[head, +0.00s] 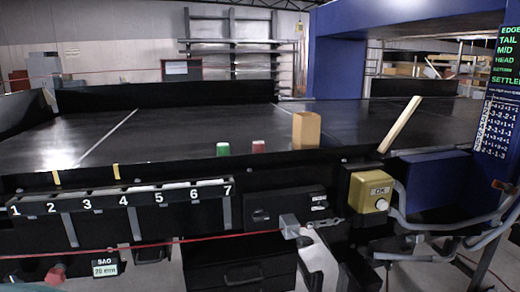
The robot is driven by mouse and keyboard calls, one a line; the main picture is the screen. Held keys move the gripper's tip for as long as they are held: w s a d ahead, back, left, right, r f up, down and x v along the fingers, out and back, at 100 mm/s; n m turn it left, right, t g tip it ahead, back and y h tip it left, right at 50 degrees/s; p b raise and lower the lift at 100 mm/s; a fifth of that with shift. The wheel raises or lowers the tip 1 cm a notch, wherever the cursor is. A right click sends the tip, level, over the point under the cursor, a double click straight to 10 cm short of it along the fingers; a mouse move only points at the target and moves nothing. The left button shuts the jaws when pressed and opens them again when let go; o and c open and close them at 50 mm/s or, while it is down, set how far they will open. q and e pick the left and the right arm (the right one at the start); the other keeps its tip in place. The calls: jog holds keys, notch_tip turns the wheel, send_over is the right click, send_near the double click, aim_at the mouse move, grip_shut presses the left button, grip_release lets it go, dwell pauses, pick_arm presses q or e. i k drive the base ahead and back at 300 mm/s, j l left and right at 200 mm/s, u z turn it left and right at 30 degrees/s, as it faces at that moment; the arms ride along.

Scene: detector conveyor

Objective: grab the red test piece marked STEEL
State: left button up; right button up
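A small red piece (259,147) with a pale top stands on the near edge of the dark conveyor belt (200,125), right of centre. Any marking on it is too small to read. A green piece (222,149) with a pale top stands to its left, apart from it. A tan block (306,129) stands to its right and farther back, also apart. Neither of my grippers shows in the head view.
Numbered slots (120,200) line the front below the belt. A yellow OK button box (369,192) and a slanted pale bar (400,125) are at right. A blue arch (400,30) spans the belt. A red cord (180,241) crosses the front. The belt's left part is clear.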

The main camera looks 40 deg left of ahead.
aim_at(258, 147)
jog(key=i+l, duration=0.25)
jog(key=i, duration=0.15)
jog(key=i+l, duration=0.3)
jog(key=i, duration=0.15)
